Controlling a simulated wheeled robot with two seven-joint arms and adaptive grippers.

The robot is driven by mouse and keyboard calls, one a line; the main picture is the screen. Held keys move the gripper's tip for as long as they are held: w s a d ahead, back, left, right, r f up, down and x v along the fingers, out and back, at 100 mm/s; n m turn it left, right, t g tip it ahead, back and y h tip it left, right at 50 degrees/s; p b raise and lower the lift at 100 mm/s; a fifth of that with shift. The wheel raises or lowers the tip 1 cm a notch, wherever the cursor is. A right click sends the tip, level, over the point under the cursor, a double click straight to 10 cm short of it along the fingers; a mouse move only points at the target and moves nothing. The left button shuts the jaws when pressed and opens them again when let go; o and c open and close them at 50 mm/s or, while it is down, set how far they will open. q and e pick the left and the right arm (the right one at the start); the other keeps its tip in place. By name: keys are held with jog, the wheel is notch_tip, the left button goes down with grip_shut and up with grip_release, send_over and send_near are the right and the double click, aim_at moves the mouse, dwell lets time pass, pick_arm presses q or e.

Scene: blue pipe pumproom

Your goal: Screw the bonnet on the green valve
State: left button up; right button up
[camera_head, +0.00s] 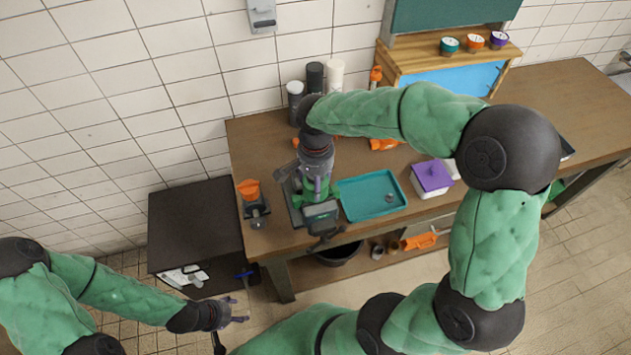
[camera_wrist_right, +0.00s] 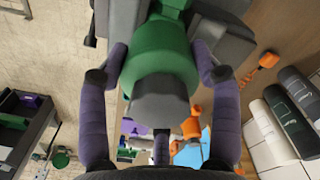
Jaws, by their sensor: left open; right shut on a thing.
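The green bonnet (camera_wrist_right: 160,62) with a grey top (camera_wrist_right: 160,106) sits between the purple fingers of my right gripper (camera_wrist_right: 160,65), which is shut on it. In the head view my right gripper (camera_head: 317,186) points down over the grey fixture (camera_head: 293,203) on the bench, with green parts showing around its fingers. The valve body is mostly hidden by the bonnet and gripper, so I cannot tell how the bonnet is seated. My left gripper (camera_head: 236,312) is open and empty, low in front of the dark cabinet, away from the bench.
A teal tray (camera_head: 352,205) with a small round part (camera_head: 389,198) lies right of the fixture. An orange-topped valve (camera_head: 249,190) stands at the bench's left end. A purple-lidded box (camera_head: 432,176) stands beyond the tray.

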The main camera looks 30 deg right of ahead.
jog(key=shift+m, duration=1.1)
jog(key=o, duration=1.3)
notch_tip(320, 180, up, 7)
jog(key=p, duration=0.4)
jog(key=shift+r+p, duration=0.1)
jog(key=shift+p, duration=0.25)
